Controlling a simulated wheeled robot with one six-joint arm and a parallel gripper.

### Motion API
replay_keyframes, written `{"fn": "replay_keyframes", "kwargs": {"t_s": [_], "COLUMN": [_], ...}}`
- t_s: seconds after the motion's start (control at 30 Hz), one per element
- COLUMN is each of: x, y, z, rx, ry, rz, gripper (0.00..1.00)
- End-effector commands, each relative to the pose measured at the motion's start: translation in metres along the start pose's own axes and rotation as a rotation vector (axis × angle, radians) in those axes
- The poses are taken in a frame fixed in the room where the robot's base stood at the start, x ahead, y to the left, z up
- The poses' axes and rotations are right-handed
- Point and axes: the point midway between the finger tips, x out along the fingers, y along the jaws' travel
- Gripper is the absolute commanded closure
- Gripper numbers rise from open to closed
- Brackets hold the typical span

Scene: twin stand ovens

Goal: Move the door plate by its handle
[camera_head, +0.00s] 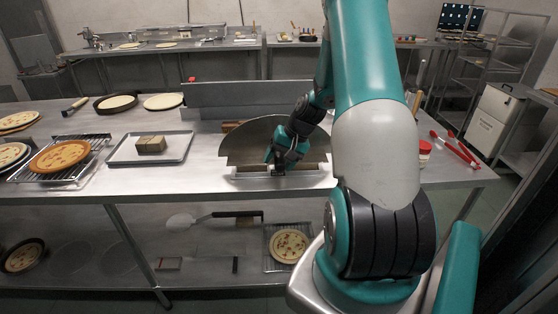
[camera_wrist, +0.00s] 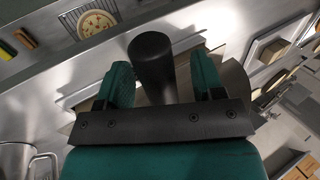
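The door plate (camera_head: 248,145) is a grey metal half-disc standing upright on the steel table, its curved edge up, with a low base strip along the bottom. Its handle (camera_wrist: 152,58) is a thick black cylinder, seen in the wrist view between and beyond my fingertips. Part of the plate (camera_wrist: 236,84) shows behind my right-hand finger. My gripper (camera_head: 279,164) is low in front of the plate, hiding most of the handle in the head view. In the wrist view my gripper (camera_wrist: 163,82) is open, with a clear gap on the handle's right side; contact on the left cannot be told.
A tray (camera_head: 118,157) with a brown block (camera_head: 151,145) lies left of the plate. A pizza (camera_head: 60,155) on a rack is farther left. A metal panel (camera_head: 240,94) stands behind the plate. Red tongs (camera_head: 455,150) lie at the right. The lower shelf holds another pizza (camera_head: 289,245).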

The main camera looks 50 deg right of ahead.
Motion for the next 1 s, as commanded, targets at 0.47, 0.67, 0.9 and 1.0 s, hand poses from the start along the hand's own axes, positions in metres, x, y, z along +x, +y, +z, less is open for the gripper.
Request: {"fn": "replay_keyframes", "kwargs": {"t_s": [0.47,0.67,0.9,1.0], "x": [-0.060,-0.113,-0.159,-0.168], "y": [0.002,0.001,0.001,0.000], "z": [-0.001,-0.001,-0.001,-0.001], "rx": [0.002,0.001,0.001,0.000], "ry": [0.007,0.006,0.004,0.002], "rz": [0.002,0.001,0.001,0.000], "gripper": [0.38,0.38,0.38,0.38]}}
